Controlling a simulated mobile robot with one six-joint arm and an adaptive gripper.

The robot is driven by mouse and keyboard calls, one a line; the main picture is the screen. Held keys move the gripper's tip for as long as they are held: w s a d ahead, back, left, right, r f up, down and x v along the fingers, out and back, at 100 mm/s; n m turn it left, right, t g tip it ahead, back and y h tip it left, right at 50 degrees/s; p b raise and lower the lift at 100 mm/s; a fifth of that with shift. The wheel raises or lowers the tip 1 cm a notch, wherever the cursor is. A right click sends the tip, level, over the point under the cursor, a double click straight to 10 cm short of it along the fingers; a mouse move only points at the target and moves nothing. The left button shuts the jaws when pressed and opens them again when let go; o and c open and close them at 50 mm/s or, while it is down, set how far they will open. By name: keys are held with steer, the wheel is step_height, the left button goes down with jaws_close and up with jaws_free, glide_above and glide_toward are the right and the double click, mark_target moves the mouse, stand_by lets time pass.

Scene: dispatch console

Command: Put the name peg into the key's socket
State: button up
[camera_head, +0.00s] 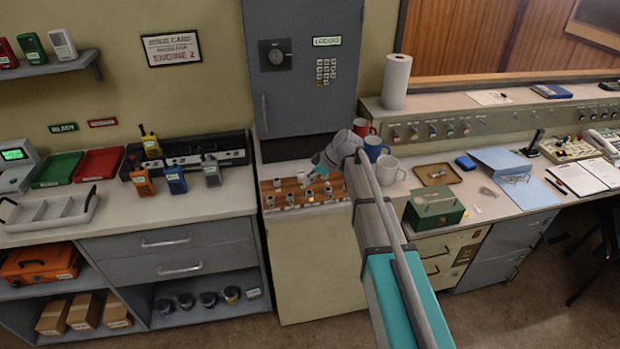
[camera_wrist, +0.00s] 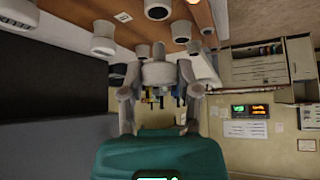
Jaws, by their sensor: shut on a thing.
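My gripper (camera_head: 311,176) is over the brown board (camera_head: 318,200) on the cream cabinet. In the wrist view my gripper (camera_wrist: 158,80) has its two fingers on either side of a pale, rounded piece, which I take to be the name peg (camera_wrist: 157,72). Its lower end and any lettering cannot be made out. Several pale round sockets with dark openings stand on the board; one socket (camera_wrist: 158,10) shows at the top of the wrist view. An orange spot glows on the board's front row. Which socket belongs to the key cannot be told. Small coloured shapes between the fingers are unclear.
A grey locker (camera_head: 305,75) rises behind the board. Mugs (camera_head: 387,170) stand close on the right, with a green box (camera_head: 434,209) nearer. Radios (camera_head: 175,180) stand on the left counter. The cabinet's front face is clear.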

mark_target(307, 192)
steer(key=shift+f, duration=0.25)
steer(key=shift+f+b, duration=1)
steer(key=shift+b, duration=0.25)
steer(key=shift+f+b, duration=1.1)
steer(key=shift+f, duration=0.05)
stand_by(2.4)
steer(key=o, duration=0.9)
steer(key=shift+o, duration=0.2)
steer(key=shift+d+r, duration=0.1)
steer(key=shift+r, duration=0.05)
steer(key=shift+p+v, duration=2.25)
steer(key=shift+v, duration=0.4)
steer(key=shift+s+d+r, duration=0.1)
steer(key=shift+d+r, duration=0.1)
